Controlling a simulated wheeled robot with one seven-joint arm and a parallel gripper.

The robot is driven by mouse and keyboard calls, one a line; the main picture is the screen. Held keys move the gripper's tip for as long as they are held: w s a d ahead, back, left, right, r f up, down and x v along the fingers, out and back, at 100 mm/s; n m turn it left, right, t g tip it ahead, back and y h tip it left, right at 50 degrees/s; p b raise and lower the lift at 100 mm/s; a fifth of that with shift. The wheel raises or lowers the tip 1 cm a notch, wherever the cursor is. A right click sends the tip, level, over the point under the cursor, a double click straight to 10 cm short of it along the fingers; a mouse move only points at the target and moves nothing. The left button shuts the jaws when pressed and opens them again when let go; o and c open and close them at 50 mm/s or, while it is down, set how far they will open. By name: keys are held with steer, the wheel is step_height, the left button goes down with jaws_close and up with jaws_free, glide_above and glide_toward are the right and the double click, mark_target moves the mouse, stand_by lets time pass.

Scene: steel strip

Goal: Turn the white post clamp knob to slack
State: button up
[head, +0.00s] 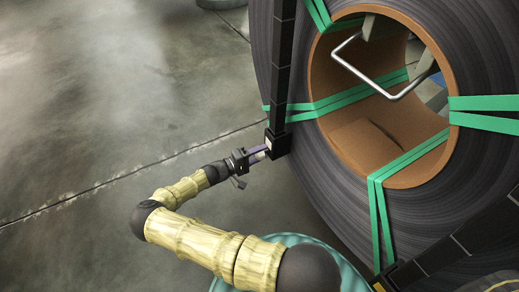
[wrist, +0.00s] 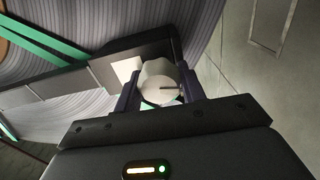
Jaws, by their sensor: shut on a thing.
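In the head view my gripper (head: 259,154) reaches the dark clamp block (head: 277,144) at the lower end of the black post (head: 283,70). The knob is small there and mostly hidden by the fingers. The clamp block also shows behind the knob in the wrist view (wrist: 160,50), with a pale square plate (wrist: 126,69) beside the knob.
A large steel strip coil (head: 300,180) with an orange-brown core (head: 365,150) stands right behind the post. Green straps (head: 378,225) wrap it. A bent metal handle (head: 345,65) shows in the core opening. The concrete floor (head: 100,90) at left is clear.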

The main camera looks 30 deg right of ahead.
steer(key=n+p, duration=0.2)
steer(key=n, duration=0.2)
steer(key=shift+n, duration=0.3)
steer(key=n+p, duration=0.2)
steer(key=n, duration=0.2)
steer(key=shift+f+n, duration=0.1)
steer(key=shift+n, duration=0.2)
steer(key=n+p, duration=0.1)
steer(key=n, duration=0.3)
steer(key=shift+s+n, duration=0.1)
steer(key=shift+n, duration=0.2)
steer(key=n, duration=0.5)
steer(key=shift+f, duration=0.1)
steer(key=n, duration=0.4)
steer(key=shift+s+n+p, duration=0.15)
steer(key=shift+n+p, duration=0.15)
steer(key=shift+n, duration=0.1)
steer(key=n, duration=0.5)
steer(key=shift+n, duration=0.3)
steer(key=n, duration=0.4)
steer(key=shift+s, duration=0.1)
steer(key=n, duration=0.5)
